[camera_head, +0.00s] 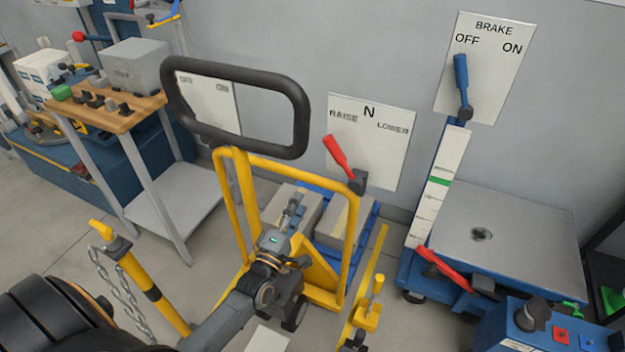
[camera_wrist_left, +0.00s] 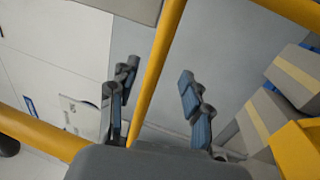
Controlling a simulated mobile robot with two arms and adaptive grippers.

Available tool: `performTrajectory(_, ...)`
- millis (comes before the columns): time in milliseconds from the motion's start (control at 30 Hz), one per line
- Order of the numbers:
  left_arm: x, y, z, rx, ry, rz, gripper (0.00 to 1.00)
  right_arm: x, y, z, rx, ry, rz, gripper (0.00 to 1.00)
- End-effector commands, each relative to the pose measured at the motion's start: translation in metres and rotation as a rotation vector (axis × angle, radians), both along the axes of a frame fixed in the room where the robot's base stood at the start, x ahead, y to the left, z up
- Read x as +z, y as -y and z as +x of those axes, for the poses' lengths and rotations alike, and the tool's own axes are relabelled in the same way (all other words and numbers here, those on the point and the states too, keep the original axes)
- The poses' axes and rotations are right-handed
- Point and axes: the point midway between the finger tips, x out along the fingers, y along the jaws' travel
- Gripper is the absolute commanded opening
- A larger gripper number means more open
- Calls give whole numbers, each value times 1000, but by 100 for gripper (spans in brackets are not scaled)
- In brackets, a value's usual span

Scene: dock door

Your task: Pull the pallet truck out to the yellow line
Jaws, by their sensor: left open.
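The pallet truck has a yellow tubular frame (camera_head: 228,205) and a black loop handle (camera_head: 235,75), and stands in the middle of the head view. A red lever (camera_head: 338,152) sits at its frame's right upper corner. Its load of grey boxes (camera_head: 338,220) is behind the frame. My left gripper (camera_head: 292,208) is open in front of the frame, below the handle. In the left wrist view a yellow bar (camera_wrist_left: 158,62) passes between the open fingers (camera_wrist_left: 155,95); I cannot tell whether they touch it. A yellow strip (camera_head: 374,262) lies on the floor at right. My right gripper is not in view.
A yellow post (camera_head: 150,285) with a chain stands at left, near a workbench (camera_head: 125,118). A blue lift table (camera_head: 510,235) with a brake sign (camera_head: 485,65) is at right. A yellow pedal-like part (camera_head: 368,315) is by the strip. Bare floor shows left of the truck.

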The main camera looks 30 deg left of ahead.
Motion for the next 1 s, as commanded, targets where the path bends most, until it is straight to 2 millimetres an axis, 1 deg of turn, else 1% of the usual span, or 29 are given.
performTrajectory(33, 5, 0, 13, 0, 3, 0, 49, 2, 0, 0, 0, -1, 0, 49)
performTrajectory(200, 10, -2, 48, 0, 0, 2, 49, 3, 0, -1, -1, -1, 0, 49)
performTrajectory(300, 14, -3, 66, -1, 0, 1, 49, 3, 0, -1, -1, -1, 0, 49)
performTrajectory(400, 15, -4, 78, -1, -2, 2, 49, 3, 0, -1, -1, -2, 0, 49)
performTrajectory(500, 17, -4, 87, 0, -2, 3, 49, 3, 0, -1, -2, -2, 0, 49)
performTrajectory(600, 17, -4, 91, 0, -3, 3, 49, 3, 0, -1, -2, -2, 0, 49)
performTrajectory(867, 17, -4, 92, 0, -3, 3, 49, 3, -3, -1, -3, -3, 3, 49)
performTrajectory(900, 17, -4, 92, 0, -3, 3, 44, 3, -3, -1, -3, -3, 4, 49)
performTrajectory(967, 17, -4, 92, 0, -3, 3, 32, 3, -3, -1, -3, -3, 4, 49)
performTrajectory(1000, 17, -4, 92, 0, -3, 3, 24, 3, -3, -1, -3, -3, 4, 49)
